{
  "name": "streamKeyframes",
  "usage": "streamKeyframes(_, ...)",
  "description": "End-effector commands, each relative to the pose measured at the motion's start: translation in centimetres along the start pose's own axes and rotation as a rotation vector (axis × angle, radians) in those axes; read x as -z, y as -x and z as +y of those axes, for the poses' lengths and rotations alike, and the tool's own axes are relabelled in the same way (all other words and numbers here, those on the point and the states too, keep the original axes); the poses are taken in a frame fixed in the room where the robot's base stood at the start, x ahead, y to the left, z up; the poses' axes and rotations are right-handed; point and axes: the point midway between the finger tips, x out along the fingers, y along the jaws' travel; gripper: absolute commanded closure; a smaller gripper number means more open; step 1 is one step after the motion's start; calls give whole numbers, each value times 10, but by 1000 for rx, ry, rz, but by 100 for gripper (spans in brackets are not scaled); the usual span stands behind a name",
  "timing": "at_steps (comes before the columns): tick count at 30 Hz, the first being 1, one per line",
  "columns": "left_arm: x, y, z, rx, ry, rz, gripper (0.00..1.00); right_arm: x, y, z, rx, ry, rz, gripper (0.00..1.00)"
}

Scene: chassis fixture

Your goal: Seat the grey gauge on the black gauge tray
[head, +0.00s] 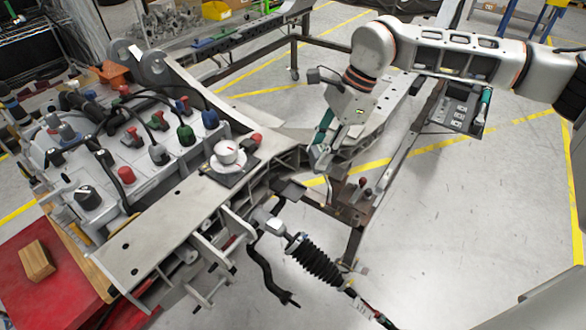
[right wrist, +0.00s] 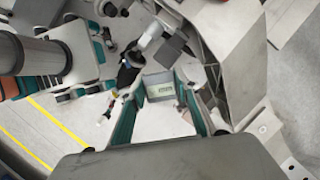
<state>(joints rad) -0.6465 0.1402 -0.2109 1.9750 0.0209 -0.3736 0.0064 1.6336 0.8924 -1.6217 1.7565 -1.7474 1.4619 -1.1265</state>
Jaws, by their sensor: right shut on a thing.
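The grey gauge (right wrist: 160,86), a small boxy piece with a pale green display, sits between the teal fingers of my right gripper (right wrist: 162,96) in the right wrist view. In the head view my right gripper (head: 320,150) points down beside the chassis arm, and the gauge is hard to tell apart there. A flat dark plate, which looks like the black gauge tray (head: 289,190), juts from the chassis, lower left of the gripper. It also shows in the right wrist view (right wrist: 172,50), bare and apart from the gauge. My left gripper is not in view.
A white dial (head: 227,153) on a black plate stands on the chassis beam (head: 150,235). A valve block (head: 130,140) with several coloured caps is at the left. A white joint (head: 275,227) with a black boot (head: 315,260) lies below the dark plate. Open floor is at the right.

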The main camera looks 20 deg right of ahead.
Motion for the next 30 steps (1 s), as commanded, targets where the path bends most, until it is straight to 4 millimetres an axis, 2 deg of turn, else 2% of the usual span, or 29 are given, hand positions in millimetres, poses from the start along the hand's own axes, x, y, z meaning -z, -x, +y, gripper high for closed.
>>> streamKeyframes(6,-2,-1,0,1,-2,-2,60,-7,-27,-10,110,-269,-4,98)
streamKeyframes(16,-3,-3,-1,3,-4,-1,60,-23,-61,-18,254,-619,-9,98)
streamKeyframes(22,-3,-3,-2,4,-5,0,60,-31,-73,-19,305,-748,-12,98)
streamKeyframes(30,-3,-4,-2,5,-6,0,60,-33,-77,-19,324,-798,-13,98)
